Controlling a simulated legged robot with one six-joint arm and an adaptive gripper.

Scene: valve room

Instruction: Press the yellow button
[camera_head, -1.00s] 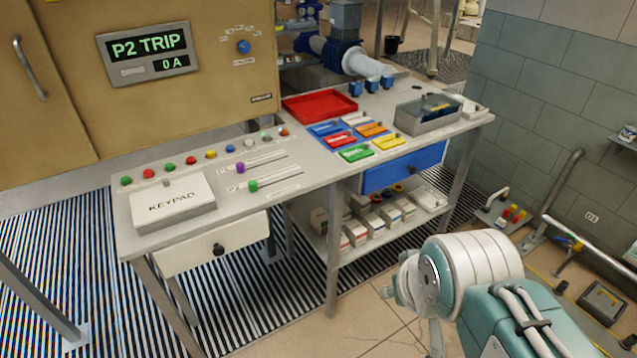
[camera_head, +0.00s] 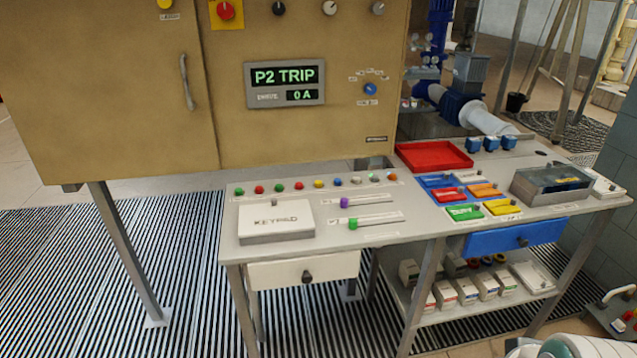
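The yellow button (camera_head: 318,184) is a small round cap in a row of coloured buttons along the back edge of the grey worktable (camera_head: 290,247). A red button (camera_head: 298,185) is on its left and a blue button (camera_head: 337,182) on its right. Nothing covers it. Only a small part of my arm shows at the bottom right corner, far from the button. My gripper is not in view.
A keypad box (camera_head: 275,222) and two sliders with purple (camera_head: 344,202) and green (camera_head: 353,224) knobs stand in front of the row. The cabinet (camera_head: 110,90) rises behind. A red tray (camera_head: 434,156) and coloured blocks lie to the right.

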